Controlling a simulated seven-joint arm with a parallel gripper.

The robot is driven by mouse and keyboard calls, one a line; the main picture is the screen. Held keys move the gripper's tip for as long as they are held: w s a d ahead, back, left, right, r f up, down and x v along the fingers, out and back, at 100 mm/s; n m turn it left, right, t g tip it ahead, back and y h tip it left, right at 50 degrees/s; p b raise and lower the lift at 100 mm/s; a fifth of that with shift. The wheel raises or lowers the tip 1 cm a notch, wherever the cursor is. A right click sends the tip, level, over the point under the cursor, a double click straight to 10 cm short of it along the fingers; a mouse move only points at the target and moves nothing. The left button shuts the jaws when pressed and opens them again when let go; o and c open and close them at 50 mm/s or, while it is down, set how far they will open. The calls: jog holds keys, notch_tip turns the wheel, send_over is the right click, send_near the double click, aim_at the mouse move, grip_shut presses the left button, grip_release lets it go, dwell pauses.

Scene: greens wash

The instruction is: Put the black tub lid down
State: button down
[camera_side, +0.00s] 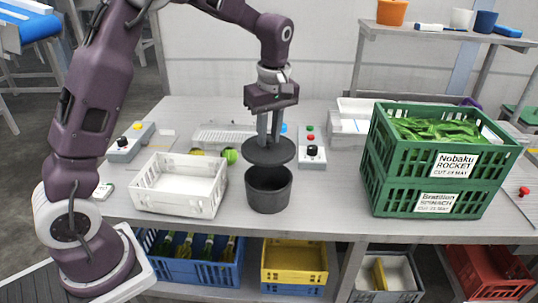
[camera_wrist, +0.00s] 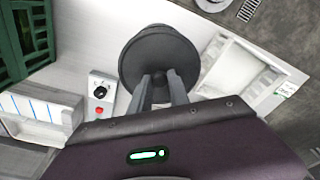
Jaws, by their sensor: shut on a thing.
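My gripper (camera_side: 267,138) is shut on the black tub lid (camera_side: 259,153), a round dark disc held roughly level. The black tub (camera_side: 268,196) stands upright on the table just below it, its dark opening visible under the lid. In the side view a gap shows between lid and tub rim, so the lid appears raised above the tub. In the wrist view the lid (camera_wrist: 158,52) sits beyond my fingertips (camera_wrist: 160,82), gripped at its knob, and it hides the tub.
A white crate (camera_side: 180,205) stands left of the tub. Stacked green crates (camera_side: 375,165) with leaves stand to the right. A control box (camera_side: 312,158) with buttons is behind right, and another (camera_side: 125,150) is at the left. The grey table (camera_side: 320,215) is clear between tub and green crates.

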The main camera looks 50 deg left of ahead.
jog(key=w+a+m, duration=0.1)
jog(key=w, duration=0.1)
jog(key=w+a+m, duration=0.1)
jog(key=w+a, duration=0.1)
jog(key=shift+w+a+m, duration=0.3)
jog(key=shift+w+m, duration=0.05)
jog(key=shift+m, duration=0.05)
jog(key=w+a+f+m+t, duration=0.1)
jog(key=w+a+f+m, duration=0.1)
jog(key=w+a+m, duration=0.45)
jog(key=shift+m+h, duration=0.25)
jog(key=shift+h, duration=0.05)
jog(key=f, duration=1)
jog(key=shift+w+d+f, duration=0.15)
jog(key=shift+w+d, duration=0.1)
jog(key=shift+w, duration=0.05)
jog(key=shift+f, duration=0.1)
jog(key=shift+f, duration=0.45)
jog(key=c, duration=1.2)
grip_release()
jog(key=shift+c, duration=0.2)
